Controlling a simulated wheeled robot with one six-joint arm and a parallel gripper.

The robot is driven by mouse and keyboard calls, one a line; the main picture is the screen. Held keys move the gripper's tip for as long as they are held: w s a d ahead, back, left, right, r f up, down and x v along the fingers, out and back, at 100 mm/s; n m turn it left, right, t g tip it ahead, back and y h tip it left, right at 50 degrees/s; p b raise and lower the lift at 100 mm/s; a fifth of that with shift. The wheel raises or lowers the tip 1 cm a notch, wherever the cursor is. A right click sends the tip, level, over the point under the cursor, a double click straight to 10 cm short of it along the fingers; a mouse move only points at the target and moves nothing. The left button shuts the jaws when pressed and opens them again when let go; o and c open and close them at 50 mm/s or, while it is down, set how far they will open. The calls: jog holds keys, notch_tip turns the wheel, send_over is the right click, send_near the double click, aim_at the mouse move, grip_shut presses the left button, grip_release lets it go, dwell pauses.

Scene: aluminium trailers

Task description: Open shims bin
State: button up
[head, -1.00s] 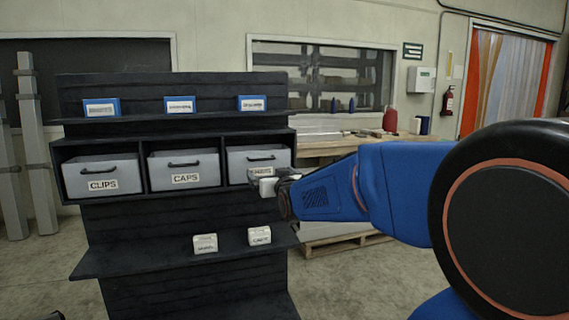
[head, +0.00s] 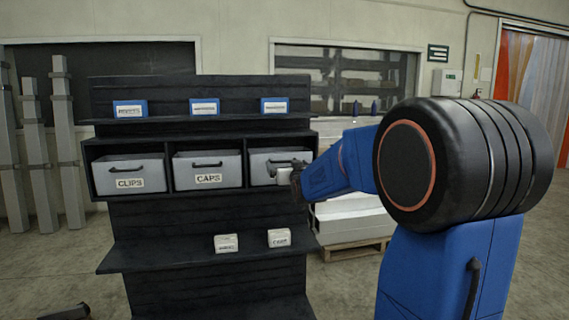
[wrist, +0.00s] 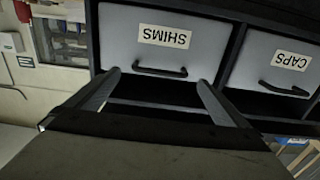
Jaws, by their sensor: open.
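The shims bin (head: 259,161) is the grey bin in the right compartment of the black shelf unit. It sits in its compartment, and its label is hidden behind my gripper (head: 284,172) in the head view. In the wrist view the picture is upside down, and the shims bin (wrist: 120,38) shows its SHIMS label and black handle (wrist: 158,72). My gripper (wrist: 157,82) is open and empty, its two fingertips spread on either side of the handle. I cannot tell how much depth lies between the fingertips and the handle.
The caps bin (head: 207,170) and clips bin (head: 140,175) fill the neighbouring compartments. Small blue boxes (head: 204,106) stand on the shelf above, white boxes (head: 279,238) on the ledge below. A pallet (head: 354,248) lies right of the shelf unit.

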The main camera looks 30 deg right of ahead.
aim_at(285, 162)
jog(key=shift+x, duration=2.95)
jog(key=c, duration=1.4)
jog(key=shift+o, duration=0.2)
jog(key=shift+f, duration=0.1)
